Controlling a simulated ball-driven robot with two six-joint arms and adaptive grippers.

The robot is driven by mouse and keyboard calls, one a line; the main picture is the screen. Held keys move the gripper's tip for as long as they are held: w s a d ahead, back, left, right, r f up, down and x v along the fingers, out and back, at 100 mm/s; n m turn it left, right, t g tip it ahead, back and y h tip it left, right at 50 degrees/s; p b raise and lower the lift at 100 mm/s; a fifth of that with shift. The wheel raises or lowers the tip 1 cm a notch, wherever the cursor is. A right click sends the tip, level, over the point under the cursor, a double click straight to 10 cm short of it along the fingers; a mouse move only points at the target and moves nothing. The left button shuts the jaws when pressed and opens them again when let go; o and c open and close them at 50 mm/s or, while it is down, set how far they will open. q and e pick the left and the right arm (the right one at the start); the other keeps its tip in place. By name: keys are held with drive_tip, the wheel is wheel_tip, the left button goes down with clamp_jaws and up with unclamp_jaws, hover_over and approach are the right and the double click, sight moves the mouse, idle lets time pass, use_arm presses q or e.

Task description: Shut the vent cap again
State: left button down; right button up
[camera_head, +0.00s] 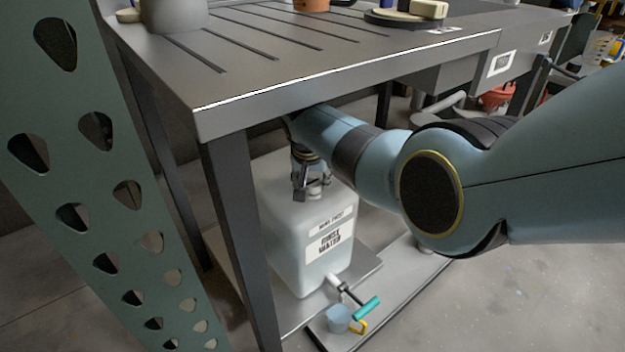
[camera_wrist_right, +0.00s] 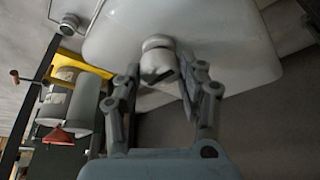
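A white water container (camera_head: 305,235) with printed labels stands on a low shelf under the workbench. In the right wrist view its pale top (camera_wrist_right: 215,40) fills the upper part. A small light-grey cap (camera_wrist_right: 158,60) stands on it near the edge; I cannot tell whether it is shut. My right gripper (camera_head: 312,190) is over the container's top, under the bench. In the wrist view the fingers of the right gripper (camera_wrist_right: 160,82) are apart, one on each side of the cap, with a gap at least on the left. My left gripper is not in view.
The grey bench top (camera_head: 290,60) lies close above my right arm, and a dark bench leg (camera_head: 240,225) stands left of the container. A tap with a teal handle (camera_head: 367,308) and a blue cup (camera_head: 338,318) are at the container's foot. Open floor lies right.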

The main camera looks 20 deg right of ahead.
drive_tip(key=o, duration=0.4)
drive_tip(key=shift+c, duration=0.2)
